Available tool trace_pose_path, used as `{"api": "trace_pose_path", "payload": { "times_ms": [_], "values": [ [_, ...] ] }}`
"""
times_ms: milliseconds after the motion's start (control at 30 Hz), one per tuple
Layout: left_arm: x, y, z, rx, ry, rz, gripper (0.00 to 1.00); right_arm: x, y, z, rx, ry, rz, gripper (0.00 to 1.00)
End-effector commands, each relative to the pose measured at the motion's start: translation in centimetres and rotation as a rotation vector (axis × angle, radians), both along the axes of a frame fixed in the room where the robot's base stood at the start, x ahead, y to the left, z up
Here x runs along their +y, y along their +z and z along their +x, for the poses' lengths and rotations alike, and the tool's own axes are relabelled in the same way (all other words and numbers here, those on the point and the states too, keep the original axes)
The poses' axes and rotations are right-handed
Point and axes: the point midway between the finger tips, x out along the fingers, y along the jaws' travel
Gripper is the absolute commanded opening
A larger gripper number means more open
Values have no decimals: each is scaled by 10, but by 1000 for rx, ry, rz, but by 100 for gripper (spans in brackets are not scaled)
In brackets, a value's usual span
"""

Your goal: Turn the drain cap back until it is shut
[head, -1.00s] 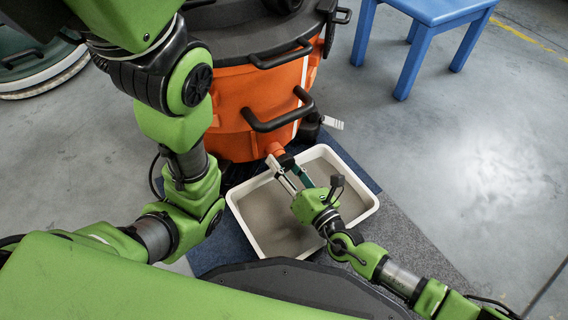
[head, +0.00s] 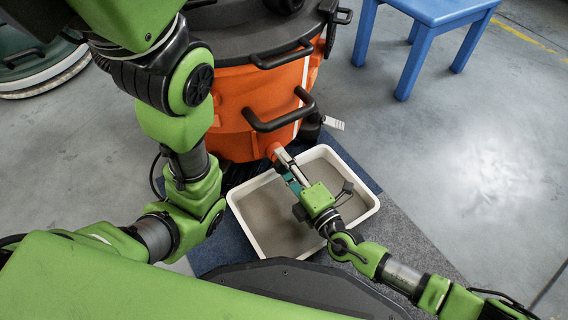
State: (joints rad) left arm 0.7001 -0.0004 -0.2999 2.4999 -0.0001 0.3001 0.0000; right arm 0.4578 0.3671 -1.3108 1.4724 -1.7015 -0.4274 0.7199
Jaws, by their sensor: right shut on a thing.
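The orange drain cap (head: 272,150) sits low on the front of the orange machine body (head: 240,100), above the far edge of the white tray. My right gripper (head: 281,158) reaches over the tray and is shut on the cap, with its fingers hiding most of it. How far the cap is turned cannot be told. My left arm is on the left, but its gripper is not in view.
The white tray (head: 366,214), grey-brown inside, stands on a dark blue mat (head: 222,252) under the drain. A black handle (head: 280,122) juts out just above the cap. A blue stool (head: 412,70) stands at the back right. Grey floor on the right is clear.

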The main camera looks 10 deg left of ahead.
Motion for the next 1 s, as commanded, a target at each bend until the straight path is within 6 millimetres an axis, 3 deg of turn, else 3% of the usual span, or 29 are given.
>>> {"api": "trace_pose_path", "payload": {
  "times_ms": [500, 1000],
  "values": [
    [0, 0, 0, 0, 0, 0, 56, -2, 2, 2, 256, -4, 257, 17],
    [0, 0, 0, 0, 0, 0, 56, -2, 1, 3, 313, -5, 313, 17]
  ]
}}
